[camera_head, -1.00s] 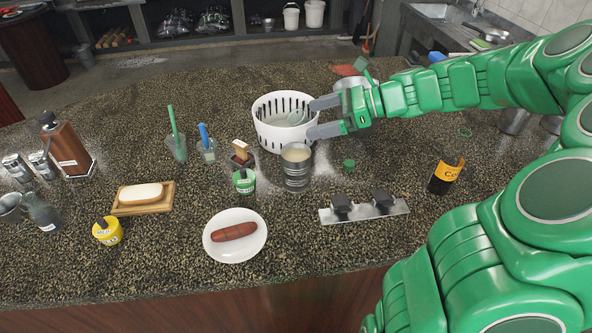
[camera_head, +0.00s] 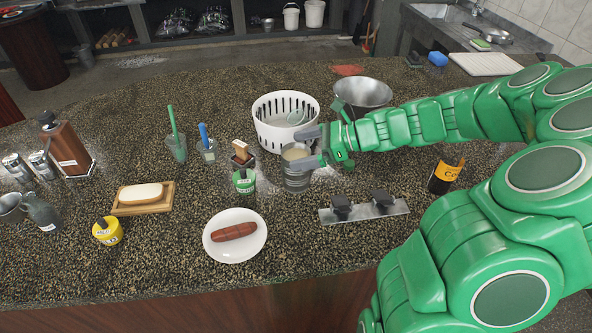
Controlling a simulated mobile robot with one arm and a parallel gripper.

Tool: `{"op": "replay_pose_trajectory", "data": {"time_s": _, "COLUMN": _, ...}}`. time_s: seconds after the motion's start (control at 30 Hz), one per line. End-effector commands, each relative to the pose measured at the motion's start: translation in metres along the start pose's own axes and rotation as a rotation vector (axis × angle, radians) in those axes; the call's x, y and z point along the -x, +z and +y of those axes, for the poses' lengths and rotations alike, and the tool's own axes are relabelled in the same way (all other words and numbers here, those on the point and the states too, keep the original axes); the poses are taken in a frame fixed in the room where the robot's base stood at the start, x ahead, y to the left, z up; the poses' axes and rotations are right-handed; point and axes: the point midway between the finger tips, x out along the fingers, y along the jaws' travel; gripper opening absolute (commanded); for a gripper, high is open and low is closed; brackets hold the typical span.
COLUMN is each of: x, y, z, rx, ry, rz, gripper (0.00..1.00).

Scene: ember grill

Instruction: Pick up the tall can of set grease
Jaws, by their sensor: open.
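The tall can of set grease (camera_head: 297,180) is a grey ribbed metal can, open at the top with pale cream grease inside. It stands upright on the speckled counter in front of the white slotted basket. My gripper (camera_head: 304,148) reaches in from the right, low over the counter. Its jaws are open, with one finger at the back of the can's rim and the other across its front right side. The can is between or very near the fingers; whether they touch it cannot be told. Part of the can is hidden by the near finger.
The white basket (camera_head: 272,139) stands close behind the can. A green-labelled jar (camera_head: 244,182) stands close to its left. A steel bowl (camera_head: 362,92) is behind my wrist.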

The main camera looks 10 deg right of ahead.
Motion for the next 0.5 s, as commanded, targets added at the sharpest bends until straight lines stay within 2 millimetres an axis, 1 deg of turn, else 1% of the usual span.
{"op": "replay_pose_trajectory", "data": {"time_s": 0.1, "x": -0.017, "y": -0.001, "z": 0.003, "rx": 0.0, "ry": 0.002, "rz": -0.001, "gripper": 1.0}}
{"op": "replay_pose_trajectory", "data": {"time_s": 0.23, "x": -0.032, "y": -0.001, "z": 0.003, "rx": 0.001, "ry": 0.002, "rz": 0.0, "gripper": 1.0}}
{"op": "replay_pose_trajectory", "data": {"time_s": 0.33, "x": -0.037, "y": -0.001, "z": 0.002, "rx": 0.001, "ry": -0.002, "rz": 0.001, "gripper": 1.0}}
{"op": "replay_pose_trajectory", "data": {"time_s": 0.5, "x": -0.037, "y": -0.002, "z": 0.002, "rx": 0.001, "ry": -0.002, "rz": 0.001, "gripper": 1.0}}
